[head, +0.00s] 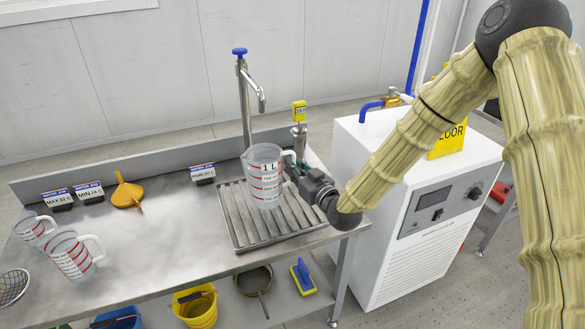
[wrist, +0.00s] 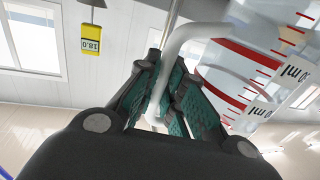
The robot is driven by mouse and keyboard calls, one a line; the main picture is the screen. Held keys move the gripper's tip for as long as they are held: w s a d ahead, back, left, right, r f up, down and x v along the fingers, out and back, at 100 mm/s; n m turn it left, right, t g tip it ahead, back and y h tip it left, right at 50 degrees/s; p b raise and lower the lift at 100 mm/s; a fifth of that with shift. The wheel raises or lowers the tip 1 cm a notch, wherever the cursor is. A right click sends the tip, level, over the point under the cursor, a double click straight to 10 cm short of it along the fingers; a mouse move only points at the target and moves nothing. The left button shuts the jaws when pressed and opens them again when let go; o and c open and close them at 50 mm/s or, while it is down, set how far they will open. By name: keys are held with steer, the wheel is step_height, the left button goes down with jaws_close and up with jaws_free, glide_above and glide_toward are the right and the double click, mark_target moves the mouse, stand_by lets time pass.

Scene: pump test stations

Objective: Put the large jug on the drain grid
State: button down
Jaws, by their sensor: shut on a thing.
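The large jug (head: 265,178), clear with red marks and a "1 L" label, is upright at the drain grid (head: 246,235), under the tap (head: 243,90). I cannot tell whether its base touches the bars. My gripper (head: 302,178) comes from the right and is shut on the jug's white handle. In the wrist view the handle (wrist: 183,52) passes between the green finger pads of my gripper (wrist: 168,98); the jug's marked wall (wrist: 262,75) is to the right.
Two other jugs (head: 75,258) (head: 35,228) stand at the bench's left. An orange funnel (head: 126,192) and label stands (head: 88,191) are at the back. A yellow display (head: 299,111) stands behind the grid. A white chiller (head: 400,190) is to the right. The bench middle (head: 170,235) is clear.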

steer(key=shift+w+f+p, duration=0.55)
steer(key=shift+w+f, duration=1.45)
steer(key=shift+w, duration=0.3)
steer(key=shift+f, duration=0.1)
steer(key=c, duration=1.5)
jaws_free()
steer(key=shift+c, duration=0.2)
steer(key=shift+s+d, duration=0.2)
steer(key=shift+s, duration=0.05)
steer(key=b+v, duration=0.2)
steer(key=v, duration=0.9)
steer(key=shift+s, duration=0.2)
